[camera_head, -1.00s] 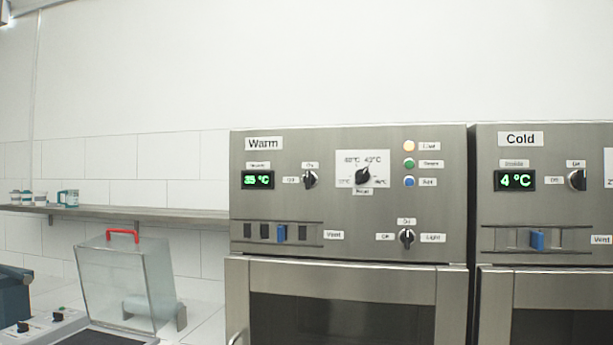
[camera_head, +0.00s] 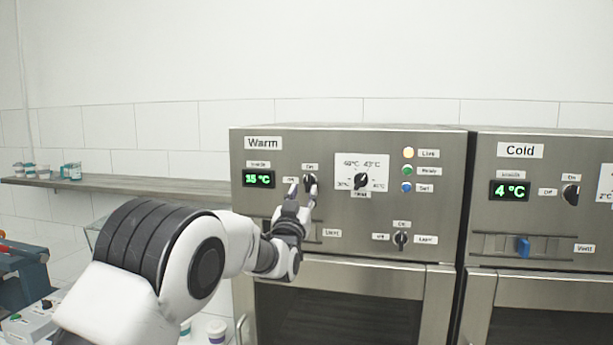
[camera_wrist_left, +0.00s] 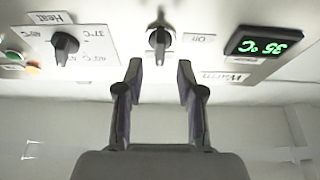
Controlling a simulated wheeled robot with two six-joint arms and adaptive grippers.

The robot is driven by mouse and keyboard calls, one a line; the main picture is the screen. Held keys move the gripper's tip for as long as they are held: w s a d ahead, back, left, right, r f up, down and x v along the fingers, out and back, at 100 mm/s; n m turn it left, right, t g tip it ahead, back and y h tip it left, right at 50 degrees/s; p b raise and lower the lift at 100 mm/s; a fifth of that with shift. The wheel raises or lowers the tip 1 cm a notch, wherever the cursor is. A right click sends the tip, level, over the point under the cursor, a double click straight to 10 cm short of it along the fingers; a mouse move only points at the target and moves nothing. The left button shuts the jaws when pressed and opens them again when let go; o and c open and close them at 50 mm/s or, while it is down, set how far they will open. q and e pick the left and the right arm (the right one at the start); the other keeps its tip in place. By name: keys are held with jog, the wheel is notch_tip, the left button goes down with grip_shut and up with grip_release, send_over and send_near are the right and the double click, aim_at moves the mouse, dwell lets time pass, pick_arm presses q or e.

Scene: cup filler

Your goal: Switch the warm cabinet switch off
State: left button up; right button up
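The warm cabinet (camera_head: 340,232) has a black on/off knob (camera_head: 311,179) on its panel, right of the green 35 °C display (camera_head: 258,179). My left gripper (camera_head: 301,188) is at the panel, its fingers partly covering the knob in the head view. In the left wrist view, which is upside down, the knob (camera_wrist_left: 159,38) shows just beyond and between the two spread fingers of the left gripper (camera_wrist_left: 160,68). The fingers look apart from the knob there, and nothing is held. My right gripper is not in view.
The temperature dial (camera_head: 361,181) is right of the knob, with several small lamps or buttons further right. The light knob (camera_head: 401,239) sits lower. The cold cabinet (camera_head: 540,215) stands at the right. A shelf with cups (camera_head: 72,171) is at the left.

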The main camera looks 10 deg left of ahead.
aim_at(307, 184)
pick_arm(q)
jog(key=p+x, duration=0.1)
jog(key=x, duration=0.2)
jog(key=shift+w+r+p, duration=0.15)
jog(key=shift+w+p, duration=0.15)
jog(key=shift+w, duration=0.05)
jog(key=shift+w+r, duration=0.15)
jog(key=shift+w, duration=0.2)
jog(key=shift+s, duration=0.1)
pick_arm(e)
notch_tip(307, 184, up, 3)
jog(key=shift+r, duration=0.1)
pick_arm(q)
grip_shut()
